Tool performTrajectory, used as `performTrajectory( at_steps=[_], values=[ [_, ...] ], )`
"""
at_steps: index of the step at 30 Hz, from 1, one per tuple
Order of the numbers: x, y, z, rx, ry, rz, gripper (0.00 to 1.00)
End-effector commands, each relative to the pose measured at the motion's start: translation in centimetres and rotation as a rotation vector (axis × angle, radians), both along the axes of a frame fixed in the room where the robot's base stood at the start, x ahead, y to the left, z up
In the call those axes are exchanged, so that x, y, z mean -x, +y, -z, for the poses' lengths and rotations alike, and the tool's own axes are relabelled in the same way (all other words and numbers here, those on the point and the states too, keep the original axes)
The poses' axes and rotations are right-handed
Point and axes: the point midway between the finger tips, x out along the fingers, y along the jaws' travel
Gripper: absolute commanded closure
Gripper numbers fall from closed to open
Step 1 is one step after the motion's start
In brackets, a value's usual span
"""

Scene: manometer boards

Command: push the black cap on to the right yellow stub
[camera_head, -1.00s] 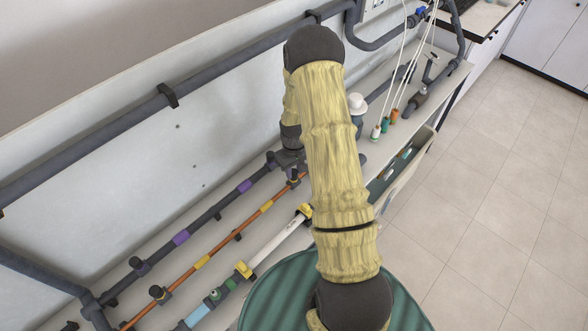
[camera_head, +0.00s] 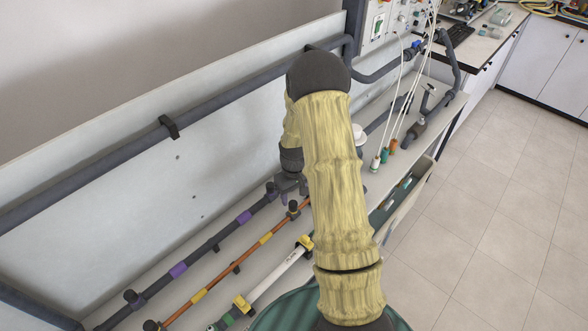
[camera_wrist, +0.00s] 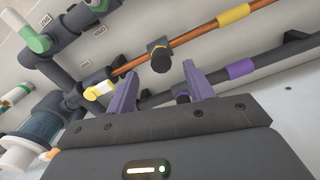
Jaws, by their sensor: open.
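A black cap (camera_wrist: 161,60) sits at the orange pipe in the wrist view, between my fingertips in the picture. It also shows in the head view (camera_head: 293,207), close below my gripper. A yellow stub (camera_wrist: 99,90) with a pale end shows left of the left finger, by the dark pipe fittings. In the head view my arm hides that area. My gripper (camera_wrist: 162,68) is open, with two lavender fingers pointing toward the pipes and nothing held between them. Contact between the fingers and the cap cannot be told.
The orange pipe (camera_wrist: 190,37) with yellow bands runs beside a dark pipe with purple bands (camera_head: 178,271). A white tube with yellow clamps (camera_head: 275,277) lies nearer. Dark fittings and a clear blue cylinder (camera_wrist: 38,128) crowd the wrist view's left. The tiled floor (camera_head: 480,190) is clear.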

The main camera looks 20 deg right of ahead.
Motion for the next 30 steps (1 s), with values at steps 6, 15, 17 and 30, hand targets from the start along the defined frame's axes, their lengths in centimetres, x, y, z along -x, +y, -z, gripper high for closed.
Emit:
performTrajectory(
  at_steps=[6,15,17,30],
  values=[
    [-0.1,0.0,-3.9,0.000,-0.006,0.001,0.48],
    [-0.1,-0.1,-9.7,0.001,-0.006,0.001,0.48],
    [-0.1,-0.1,-10.8,0.001,-0.006,0.001,0.48],
    [0.0,-0.1,-13.8,0.000,0.000,0.001,0.48]
  ],
)
